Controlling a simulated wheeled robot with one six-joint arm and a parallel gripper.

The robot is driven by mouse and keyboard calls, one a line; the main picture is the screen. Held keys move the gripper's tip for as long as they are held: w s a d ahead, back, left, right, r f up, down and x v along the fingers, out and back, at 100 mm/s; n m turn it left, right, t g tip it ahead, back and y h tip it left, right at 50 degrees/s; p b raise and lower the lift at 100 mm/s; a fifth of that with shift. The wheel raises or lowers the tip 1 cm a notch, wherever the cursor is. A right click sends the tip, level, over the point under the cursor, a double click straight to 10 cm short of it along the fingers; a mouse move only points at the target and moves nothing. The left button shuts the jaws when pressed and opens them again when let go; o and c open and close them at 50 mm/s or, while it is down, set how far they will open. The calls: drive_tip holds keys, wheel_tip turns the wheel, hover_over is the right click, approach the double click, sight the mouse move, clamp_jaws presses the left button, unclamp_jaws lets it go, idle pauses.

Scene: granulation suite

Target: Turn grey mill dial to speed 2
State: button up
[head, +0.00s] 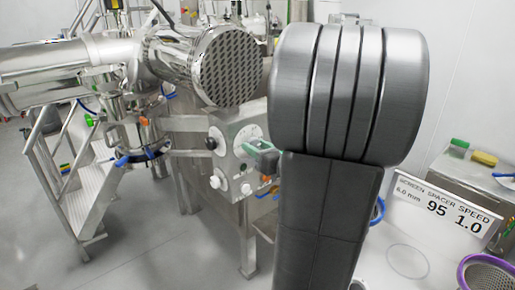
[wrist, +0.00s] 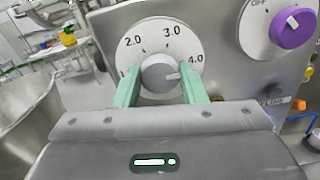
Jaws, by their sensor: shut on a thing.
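The grey mill dial (wrist: 160,74) sits in the middle of a white round scale (wrist: 172,35) in the wrist view. Its light pointer mark points right, toward the 4.0 side. The labels 2.0, 3.0 and 4.0 are readable; a label at lower left is mostly hidden by a finger. My gripper (wrist: 160,80) has one green finger on each side of the dial and is shut on it. In the head view my gripper (head: 260,155) is at the steel control panel (head: 228,126), and the grey dial is hard to make out there.
A purple knob (wrist: 293,28) with an OFF label is right of the scale. A sign (head: 446,212) reads screen 6.0 mm, spacer 95, speed 1.0. A steel bowl (wrist: 30,90) stands left of the panel. White stairs (head: 75,200) and steel pipework are at left; floor shows between.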

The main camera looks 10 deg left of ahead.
drive_tip(key=shift+f, duration=0.1)
drive_tip(key=n+b, duration=2.3)
drive_tip(key=b, duration=0.7)
drive_tip(key=shift+f, duration=0.1)
drive_tip(key=shift+n, duration=0.4)
drive_tip(key=o, duration=1)
